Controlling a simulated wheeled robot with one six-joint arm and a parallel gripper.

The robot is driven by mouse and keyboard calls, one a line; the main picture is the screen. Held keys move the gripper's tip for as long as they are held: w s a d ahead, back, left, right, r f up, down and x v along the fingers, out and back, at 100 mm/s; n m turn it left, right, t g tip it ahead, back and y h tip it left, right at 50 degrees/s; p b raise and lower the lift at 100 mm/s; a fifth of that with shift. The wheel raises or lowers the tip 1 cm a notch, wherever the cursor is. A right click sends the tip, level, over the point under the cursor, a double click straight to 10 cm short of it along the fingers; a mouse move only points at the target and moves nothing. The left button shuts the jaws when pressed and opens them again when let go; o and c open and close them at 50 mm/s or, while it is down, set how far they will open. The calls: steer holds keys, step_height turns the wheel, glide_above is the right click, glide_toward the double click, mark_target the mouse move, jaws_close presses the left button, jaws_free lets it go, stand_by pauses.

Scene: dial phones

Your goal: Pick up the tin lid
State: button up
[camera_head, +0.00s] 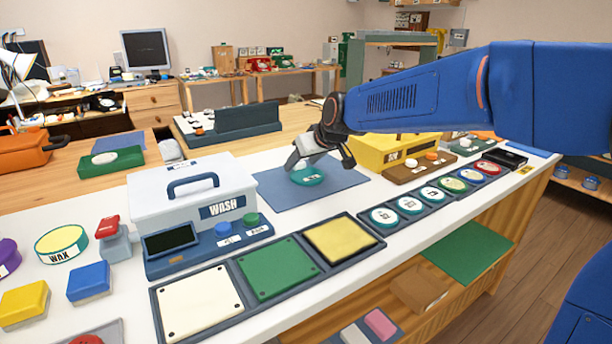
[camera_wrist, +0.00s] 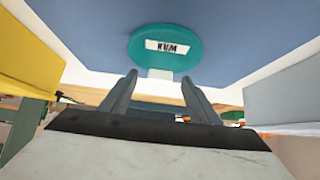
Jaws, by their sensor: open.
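A round teal tin lid (camera_head: 308,177) with a white label lies on the blue mat (camera_head: 270,187) in the middle of the white counter. In the wrist view the lid (camera_wrist: 165,58) sits just beyond the fingertips, its label lettering dark and hard to read. My gripper (camera_head: 320,163) is at the lid, over its far side in the head view. The two fingers (camera_wrist: 160,78) are spread apart with nothing held between them. I cannot tell whether a finger touches the lid; part of its back edge is hidden by the gripper in the head view.
A white box marked WASH (camera_head: 190,192) stands left of the mat. A yellow box (camera_head: 395,150) stands close behind on the right. A dark tray of round labelled discs (camera_head: 410,205) and coloured square panels (camera_head: 277,268) line the front. The mat around the lid is clear.

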mark_target(302, 171)
steer(key=shift+w+a+f, duration=0.1)
steer(key=shift+w+f, duration=0.05)
steer(key=shift+f, duration=0.05)
steer(key=c, duration=1.2)
step_height(302, 171, up, 10)
